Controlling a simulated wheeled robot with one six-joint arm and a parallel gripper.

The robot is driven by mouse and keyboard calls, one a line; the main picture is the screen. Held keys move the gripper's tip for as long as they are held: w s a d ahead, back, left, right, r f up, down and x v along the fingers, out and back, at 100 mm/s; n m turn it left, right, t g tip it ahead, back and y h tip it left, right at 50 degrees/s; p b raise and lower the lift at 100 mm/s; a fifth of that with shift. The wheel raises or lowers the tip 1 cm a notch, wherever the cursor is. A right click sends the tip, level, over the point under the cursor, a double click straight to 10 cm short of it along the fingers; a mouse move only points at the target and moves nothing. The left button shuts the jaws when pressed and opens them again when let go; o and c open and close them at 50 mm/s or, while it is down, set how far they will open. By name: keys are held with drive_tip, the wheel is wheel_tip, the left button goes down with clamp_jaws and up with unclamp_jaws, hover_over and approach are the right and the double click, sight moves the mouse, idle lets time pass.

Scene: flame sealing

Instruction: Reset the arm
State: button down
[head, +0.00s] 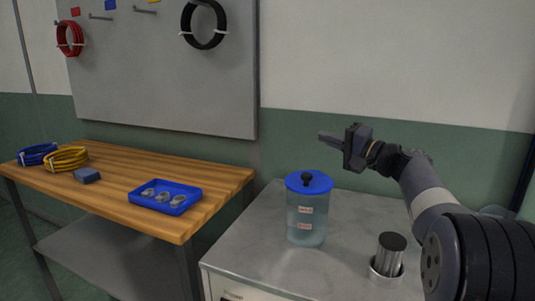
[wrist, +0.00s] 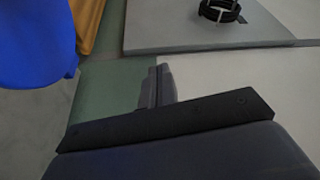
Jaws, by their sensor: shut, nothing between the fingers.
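My gripper (head: 329,138) is in the air above the grey cabinet top, behind and to the right of the clear jar with the blue lid (head: 309,182). Its fingers point left in the head view and are together, with nothing between them. The wrist view shows the shut fingers (wrist: 158,84) against the green and white wall. My arm reaches in from the right side of the head view, apart from the jar and the table.
The jar stands on the metal top (head: 258,240), with a dark-topped metal cylinder (head: 391,250) in a holder at right. A wooden table (head: 110,190) at left bears a blue tray (head: 137,194) with metal parts, cable coils (head: 66,160) and a blue block (head: 87,176).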

drive_tip(key=w+m+p, duration=0.1)
drive_tip(key=p, duration=0.3)
drive_tip(key=w+d+m+p, duration=0.1)
drive_tip(key=m+p, duration=0.1)
drive_tip(key=p, duration=0.2)
drive_tip(key=w+f+m+g+h+p, duration=0.1)
drive_tip(key=p, duration=0.3)
drive_tip(key=shift+w+d+f+p, duration=0.1)
drive_tip(key=shift+w+d+p, duration=0.1)
drive_tip(key=shift+p, duration=0.1)
drive_tip(key=shift+f, duration=0.1)
idle(0.3)
